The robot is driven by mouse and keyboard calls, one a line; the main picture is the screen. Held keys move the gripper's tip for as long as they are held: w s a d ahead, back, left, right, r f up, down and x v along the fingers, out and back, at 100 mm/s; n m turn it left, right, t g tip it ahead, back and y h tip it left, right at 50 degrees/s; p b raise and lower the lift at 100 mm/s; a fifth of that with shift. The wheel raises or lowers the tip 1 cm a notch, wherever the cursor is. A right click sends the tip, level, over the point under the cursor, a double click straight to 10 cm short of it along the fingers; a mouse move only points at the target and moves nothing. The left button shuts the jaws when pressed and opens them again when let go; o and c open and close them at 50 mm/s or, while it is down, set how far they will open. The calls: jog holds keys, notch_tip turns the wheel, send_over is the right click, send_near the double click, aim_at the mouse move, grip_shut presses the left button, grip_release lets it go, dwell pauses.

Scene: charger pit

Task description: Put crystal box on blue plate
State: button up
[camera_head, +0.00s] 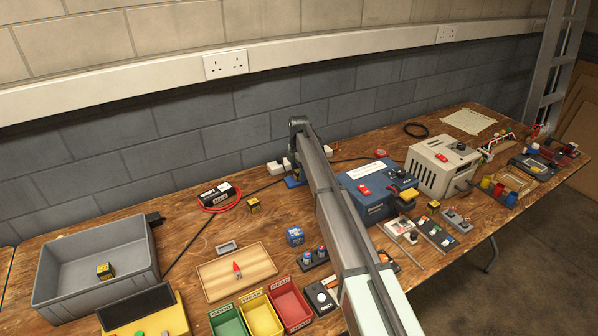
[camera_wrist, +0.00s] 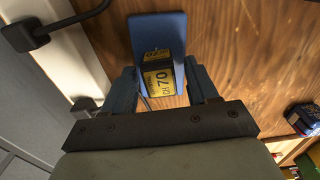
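The crystal box (camera_wrist: 158,77) is a small black and yellow box with a printed label. In the wrist view it sits over the blue plate (camera_wrist: 143,29) and appears to rest on it. My gripper (camera_wrist: 164,80) has its blue fingers spread on either side of the box, with small gaps showing. In the head view a bit of the blue plate (camera_head: 293,182) shows beside the end of my arm near the wall. There the arm hides the box and the fingertips.
Similar yellow-black boxes lie on the bench (camera_head: 253,204) and in the grey crate (camera_head: 105,270). A blue power unit (camera_head: 372,200) stands right of my arm. White plugs (camera_head: 276,168) and cables are by the wall. A wooden tray (camera_head: 250,268) and coloured bins are nearer.

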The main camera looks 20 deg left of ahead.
jog(key=shift+o, duration=0.2)
jog(key=shift+r, duration=0.15)
notch_tip(320, 180, up, 12)
dwell(0.5)
